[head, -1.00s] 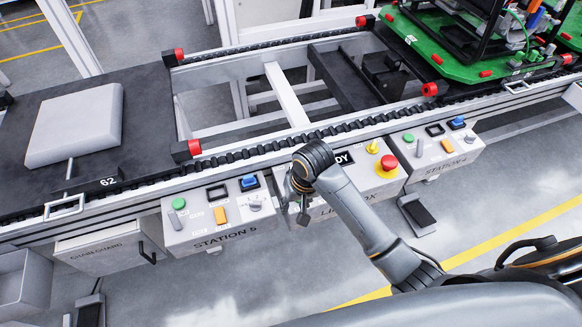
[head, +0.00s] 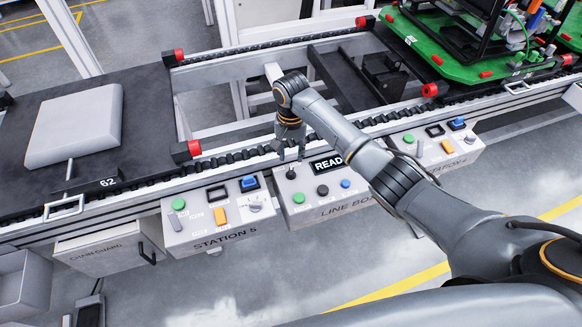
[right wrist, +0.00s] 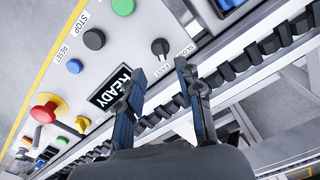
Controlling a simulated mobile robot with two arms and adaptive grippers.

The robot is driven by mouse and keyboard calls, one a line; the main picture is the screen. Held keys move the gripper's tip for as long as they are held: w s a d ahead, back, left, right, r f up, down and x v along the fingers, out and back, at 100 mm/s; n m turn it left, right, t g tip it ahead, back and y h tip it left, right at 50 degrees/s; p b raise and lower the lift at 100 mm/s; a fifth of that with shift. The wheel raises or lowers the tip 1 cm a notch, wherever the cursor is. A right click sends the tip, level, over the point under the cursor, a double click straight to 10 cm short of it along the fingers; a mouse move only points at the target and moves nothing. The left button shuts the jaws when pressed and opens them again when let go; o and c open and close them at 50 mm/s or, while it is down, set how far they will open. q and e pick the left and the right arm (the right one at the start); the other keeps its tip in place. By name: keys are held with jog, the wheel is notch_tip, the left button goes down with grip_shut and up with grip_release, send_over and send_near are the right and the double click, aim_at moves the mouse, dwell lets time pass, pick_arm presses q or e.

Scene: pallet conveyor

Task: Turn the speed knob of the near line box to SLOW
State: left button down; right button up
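The line box (head: 312,212) is a light grey panel on the conveyor's near side, with a READY display (head: 326,164). Its dark speed knob (right wrist: 160,47) shows in the right wrist view, with a light mark on it and a SLOW label beside it. I cannot tell its exact setting. In the head view the knob (head: 291,174) sits just below my right gripper (head: 291,156). In the right wrist view my right gripper (right wrist: 162,72) is open, its two fingertips apart and just short of the knob, apparently not touching it. My left gripper is not in view.
The line box has green (head: 298,198), black (head: 323,190) and blue (head: 345,183) buttons; its red mushroom button (right wrist: 45,113) shows in the wrist view. The Station 5 box (head: 215,232) is close on the left. The conveyor rail (head: 235,157) runs right behind.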

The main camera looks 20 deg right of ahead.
aim_at(291, 171)
notch_tip(291, 171, down, 7)
jog(key=shift+f+b, duration=0.2)
jog(key=shift+b, duration=0.1)
grip_shut()
